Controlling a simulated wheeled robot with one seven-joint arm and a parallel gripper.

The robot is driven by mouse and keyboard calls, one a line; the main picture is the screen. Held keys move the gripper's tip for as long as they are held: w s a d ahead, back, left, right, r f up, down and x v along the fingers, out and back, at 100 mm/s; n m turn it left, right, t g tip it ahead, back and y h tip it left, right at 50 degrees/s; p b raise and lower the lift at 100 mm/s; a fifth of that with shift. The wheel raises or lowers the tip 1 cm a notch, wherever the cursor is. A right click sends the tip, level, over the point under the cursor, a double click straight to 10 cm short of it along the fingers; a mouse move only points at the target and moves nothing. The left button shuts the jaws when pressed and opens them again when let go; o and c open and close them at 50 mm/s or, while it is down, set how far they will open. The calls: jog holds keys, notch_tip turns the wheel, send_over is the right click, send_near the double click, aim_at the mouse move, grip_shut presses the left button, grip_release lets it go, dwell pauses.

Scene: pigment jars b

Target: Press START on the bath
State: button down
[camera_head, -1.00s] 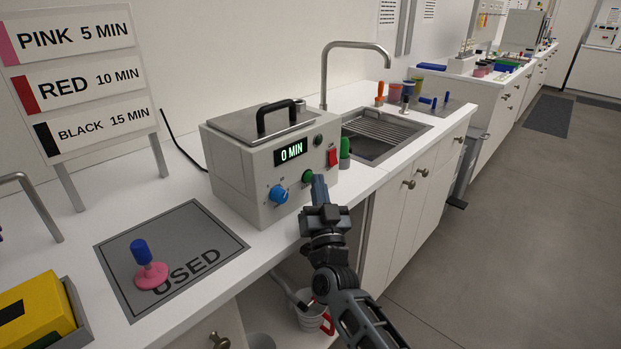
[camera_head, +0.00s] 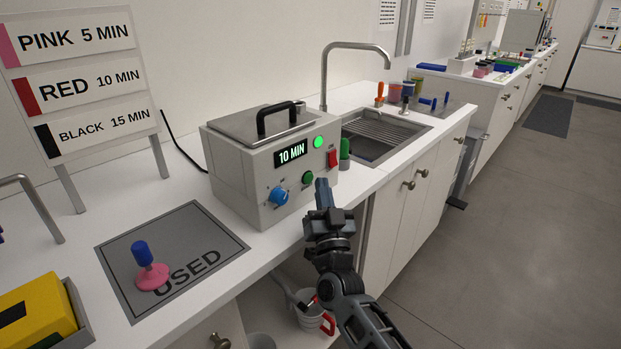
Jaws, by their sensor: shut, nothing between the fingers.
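The bath (camera_head: 245,165) is a grey-white box with a lid and black handle, standing on the white counter. Its display (camera_head: 291,153) reads 10 MIN. A round lamp (camera_head: 318,142) above right of the display glows bright green. On its front are a blue knob (camera_head: 278,196), a green button (camera_head: 308,178) and a red switch (camera_head: 332,158). The label by the green button is too small to read. My gripper (camera_head: 321,183) is shut and empty. Its tip is just right of the green button in the picture and appears apart from it.
A grey USED mat (camera_head: 205,235) with a blue-handled pink tool (camera_head: 151,268) lies left of the bath. A sink (camera_head: 375,140) with a tall tap (camera_head: 352,46) is behind right. A sign (camera_head: 75,85) lists times: pink 5, red 10, black 15 MIN.

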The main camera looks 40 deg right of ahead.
jog(key=shift+s, duration=0.15)
jog(key=shift+s+d+p, duration=0.1)
jog(key=shift+s+p, duration=0.35)
jog(key=shift+s, duration=2.45)
jog(key=s+a+f+n+y, duration=0.3)
jog(key=s+a+y, duration=0.2)
jog(key=s+a, duration=0.3)
jog(key=s+a+f+n+y, duration=0.35)
jog(key=s+a, duration=0.25)
jog(key=s, duration=0.4)
jog(key=s+a+r+n+g+y, duration=0.1)
jog(key=s+a+r+g+y, duration=0.1)
jog(key=s, duration=0.6)
jog(key=s+a+r+n+g+y, duration=0.2)
jog(key=s+a+r+y, duration=0.1)
jog(key=s+a, duration=0.3)
jog(key=shift+v, duration=1.1)
